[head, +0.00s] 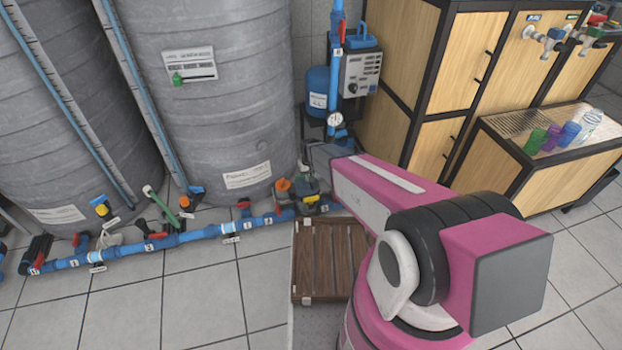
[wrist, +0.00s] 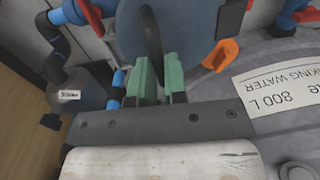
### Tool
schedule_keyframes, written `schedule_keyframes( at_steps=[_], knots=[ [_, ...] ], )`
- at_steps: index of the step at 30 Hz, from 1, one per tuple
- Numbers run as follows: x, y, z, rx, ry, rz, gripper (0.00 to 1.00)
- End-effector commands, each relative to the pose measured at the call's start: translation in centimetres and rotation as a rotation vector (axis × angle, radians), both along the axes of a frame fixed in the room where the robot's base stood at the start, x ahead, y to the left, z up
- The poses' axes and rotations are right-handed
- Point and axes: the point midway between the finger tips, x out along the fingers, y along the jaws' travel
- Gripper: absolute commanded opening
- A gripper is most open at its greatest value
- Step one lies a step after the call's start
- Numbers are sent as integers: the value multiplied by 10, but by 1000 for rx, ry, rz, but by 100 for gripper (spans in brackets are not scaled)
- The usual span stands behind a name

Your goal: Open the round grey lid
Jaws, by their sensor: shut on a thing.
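A round blue-grey lid (wrist: 200,35) fills the top middle of the wrist view. A dark curved handle (wrist: 150,35) stands out from it. My gripper (wrist: 159,78), with green finger pads, is shut on this handle, one pad on each side. The far edge of the lid is cut off by the frame. I cannot tell from the wrist view whether the lid is raised. In the head view my arm reaches to the pipework beside the grey tank, and my fingertips and the lid are not clear there.
A large grey tank (head: 215,110) stands left of my arm. Blue pipes (head: 190,237) with valves run along the floor. An orange valve handle (wrist: 220,55) sits close right of the lid. A wooden slatted platform (head: 325,265) lies below, and wooden cabinets (head: 445,60) stand behind.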

Motion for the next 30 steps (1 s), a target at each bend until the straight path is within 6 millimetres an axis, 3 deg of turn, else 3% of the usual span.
schedule_keyframes(
  at_steps=[15,30],
  knots=[
    [-13,47,34,-464,-135,3,0],
    [-26,98,41,-899,-260,0,0]
  ],
)
